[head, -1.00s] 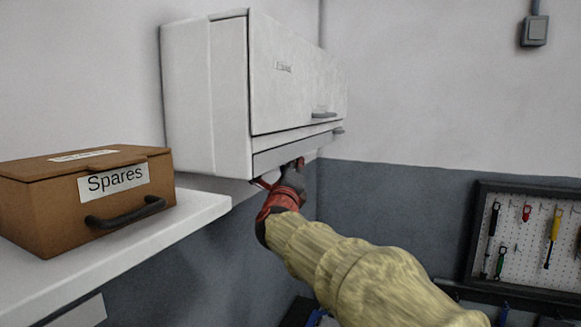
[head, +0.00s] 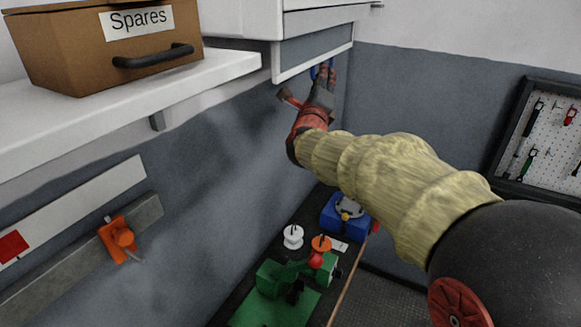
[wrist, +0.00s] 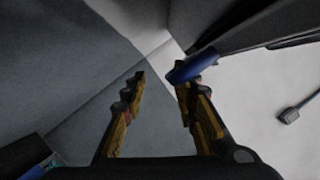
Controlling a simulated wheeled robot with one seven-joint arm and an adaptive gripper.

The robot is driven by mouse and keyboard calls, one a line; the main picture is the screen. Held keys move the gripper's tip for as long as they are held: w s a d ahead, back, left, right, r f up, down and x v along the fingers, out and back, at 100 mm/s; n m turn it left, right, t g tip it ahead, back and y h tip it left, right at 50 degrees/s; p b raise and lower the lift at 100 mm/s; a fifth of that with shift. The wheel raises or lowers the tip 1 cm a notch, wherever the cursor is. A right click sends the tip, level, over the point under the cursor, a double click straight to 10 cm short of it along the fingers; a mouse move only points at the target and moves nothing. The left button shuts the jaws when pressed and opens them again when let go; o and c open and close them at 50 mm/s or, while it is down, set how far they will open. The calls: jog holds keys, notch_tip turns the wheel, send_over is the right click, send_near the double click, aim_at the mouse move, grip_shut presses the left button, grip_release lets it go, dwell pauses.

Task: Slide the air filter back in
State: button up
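The underside of a white cabinet (head: 230,18) shows at the top of the head view. A grey panel with a white lower edge (head: 313,63) hangs at its base; it may be the air filter, but I cannot tell for sure. A blue handle (head: 324,70) shows at this edge, partly hidden by my gripper (head: 306,92). In the wrist view the blue handle (wrist: 195,66) lies by the tip of the right finger. My gripper (wrist: 160,82) has its fingers apart there, with nothing visibly clamped between them.
A brown Spares box (head: 100,45) stands on a white shelf (head: 130,95) at left. Below are a bench with a green machine (head: 285,280), a blue vise (head: 345,215) and spools (head: 293,237). An orange part (head: 118,240) is on the wall. A tool board (head: 545,140) hangs right.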

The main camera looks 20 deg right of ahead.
notch_tip(320, 180, down, 10)
jog(key=p, duration=0.2)
jog(key=b+v, duration=0.2)
jog(key=v, duration=1)
jog(key=w+a+f+n+y, duration=0.2)
jog(key=a+f+n+y, duration=0.3)
jog(key=n, duration=0.3)
jog(key=shift+a+f+g+y, duration=0.4)
jog(key=shift+f, duration=0.35)
jog(key=shift+r, duration=0.15)
